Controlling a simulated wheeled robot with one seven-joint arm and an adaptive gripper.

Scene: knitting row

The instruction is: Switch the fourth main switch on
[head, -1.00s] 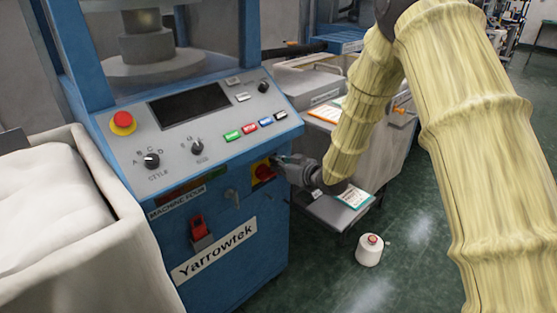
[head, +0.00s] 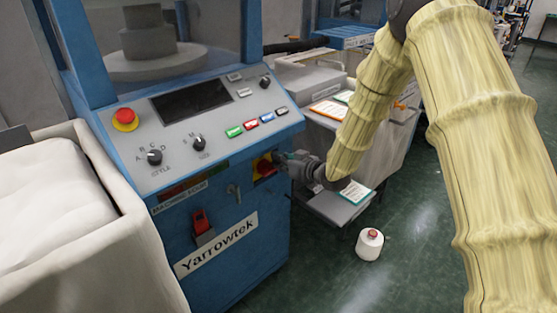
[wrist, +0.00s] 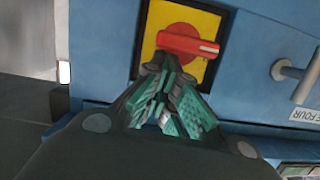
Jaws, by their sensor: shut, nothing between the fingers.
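The main switch, a red rotary handle on a yellow plate with a black border, shows in the wrist view (wrist: 187,44) and on the blue machine's front in the head view (head: 264,166). In the wrist view the handle lies nearly crosswise, with a white mark at its right end. My gripper (wrist: 166,65) is shut, its fingertips right at the handle's lower left part. I cannot tell whether they touch it. In the head view my gripper (head: 281,160) is at the right of the switch and partly hides it. The machine's label reads "MACHINE FOUR" (head: 180,197).
A grey key-like handle (head: 234,193) sticks out left of the switch in the head view. A red lever (head: 200,222) sits lower on the panel. A control panel with buttons (head: 236,132) slopes above. A white yarn cone (head: 369,244) stands on the green floor at right.

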